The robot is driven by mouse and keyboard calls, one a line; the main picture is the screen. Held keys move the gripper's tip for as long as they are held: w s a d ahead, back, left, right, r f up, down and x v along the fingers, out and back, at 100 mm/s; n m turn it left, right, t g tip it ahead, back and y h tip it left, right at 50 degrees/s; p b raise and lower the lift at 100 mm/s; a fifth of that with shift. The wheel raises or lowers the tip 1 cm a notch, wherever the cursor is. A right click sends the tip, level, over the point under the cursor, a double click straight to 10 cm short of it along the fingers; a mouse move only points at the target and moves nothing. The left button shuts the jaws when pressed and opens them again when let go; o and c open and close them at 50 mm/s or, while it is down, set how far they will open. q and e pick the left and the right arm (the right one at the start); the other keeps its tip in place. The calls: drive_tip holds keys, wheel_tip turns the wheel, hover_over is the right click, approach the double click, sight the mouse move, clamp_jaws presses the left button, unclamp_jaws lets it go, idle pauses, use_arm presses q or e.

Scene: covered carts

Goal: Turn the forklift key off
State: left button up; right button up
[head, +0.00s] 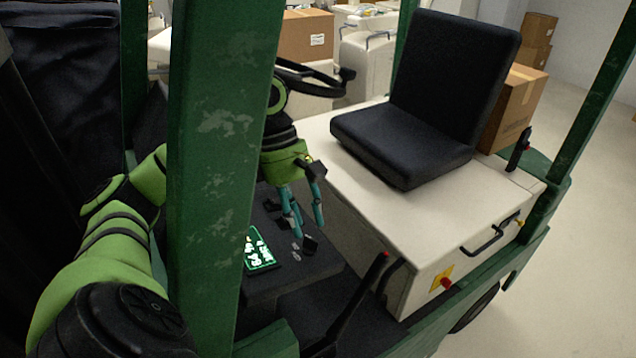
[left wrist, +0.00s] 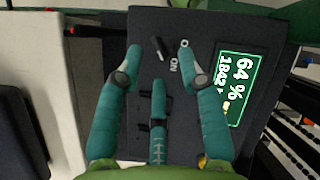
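The forklift key (left wrist: 159,48) is a small black lever on the dark dash panel (left wrist: 146,20), and it also shows in the head view (head: 310,243). In the left wrist view it sits tilted, beside a white "ON" label (left wrist: 174,65) and a second label starting with "O" that a finger partly covers. My left gripper (left wrist: 158,58) has teal fingers spread apart, with the key between and beyond their tips. It also shows in the head view (head: 302,226), just above the panel. Contact with the key cannot be told. My right gripper is not in view.
A lit green display (head: 258,249) reads 64 % in the left wrist view. A green pillar (head: 220,130) stands in front of my left arm. A steering wheel (head: 318,78), black seat (head: 430,95) and red-tipped lever (head: 355,295) are close by.

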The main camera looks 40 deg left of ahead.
sight(310, 244)
use_arm(q)
drive_tip(key=x, duration=0.2)
drive_tip(key=shift+d+f, duration=0.2)
drive_tip(key=shift+f, duration=0.15)
drive_tip(key=shift+w+d+f, duration=0.15)
drive_tip(key=shift+f, duration=0.4)
clamp_jaws()
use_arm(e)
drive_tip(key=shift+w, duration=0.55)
